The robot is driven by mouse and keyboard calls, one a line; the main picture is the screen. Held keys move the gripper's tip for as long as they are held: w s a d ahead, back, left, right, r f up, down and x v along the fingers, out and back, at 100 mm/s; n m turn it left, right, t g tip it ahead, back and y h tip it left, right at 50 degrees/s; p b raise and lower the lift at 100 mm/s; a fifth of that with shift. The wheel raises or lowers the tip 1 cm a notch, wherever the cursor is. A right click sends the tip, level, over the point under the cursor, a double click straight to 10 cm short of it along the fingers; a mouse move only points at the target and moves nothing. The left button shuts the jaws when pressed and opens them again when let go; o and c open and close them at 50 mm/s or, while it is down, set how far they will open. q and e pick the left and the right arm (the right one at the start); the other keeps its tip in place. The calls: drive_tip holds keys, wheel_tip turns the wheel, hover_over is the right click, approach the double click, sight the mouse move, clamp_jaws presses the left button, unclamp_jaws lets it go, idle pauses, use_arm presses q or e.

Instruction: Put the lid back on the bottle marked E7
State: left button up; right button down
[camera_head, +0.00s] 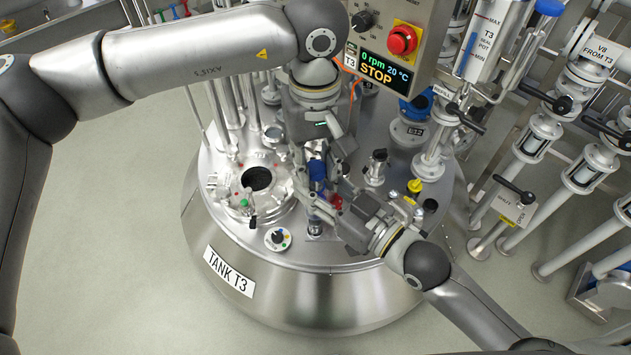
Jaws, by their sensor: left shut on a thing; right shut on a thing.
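A blue lid (317,169) is between the fingers of my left gripper (318,163), which reaches down from above and is shut on it. Just below the lid is a small bottle (316,204), mostly hidden by fingers. My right gripper (322,206) comes in from the lower right and is shut on the bottle. The two grippers are close together over the top of tank T3. The lid is roughly in line above the bottle; I cannot tell whether they touch. The mark E7 cannot be read here.
The steel tank T3 (300,290) has an open round port (257,179) left of the grippers and a small dial (277,238) at the front. A control box (400,40) reading STOP hangs behind. Pipes and valves (540,130) crowd the right. Floor is clear at left.

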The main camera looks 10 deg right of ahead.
sight(315, 180)
idle(0.7)
use_arm(q)
drive_tip(key=shift+f, duration=0.9)
drive_tip(key=shift+s+f, duration=0.1)
drive_tip(key=shift+f, duration=0.8)
drive_tip(key=shift+o, duration=0.6)
drive_tip(key=shift+f, duration=0.4)
drive_tip(key=shift+o, duration=0.2)
drive_tip(key=shift+s+f, duration=0.1)
drive_tip(key=shift+f, duration=0.2)
drive_tip(key=o, duration=1.6)
drive_tip(key=shift+g, duration=0.3)
drive_tip(key=shift+r, duration=0.15)
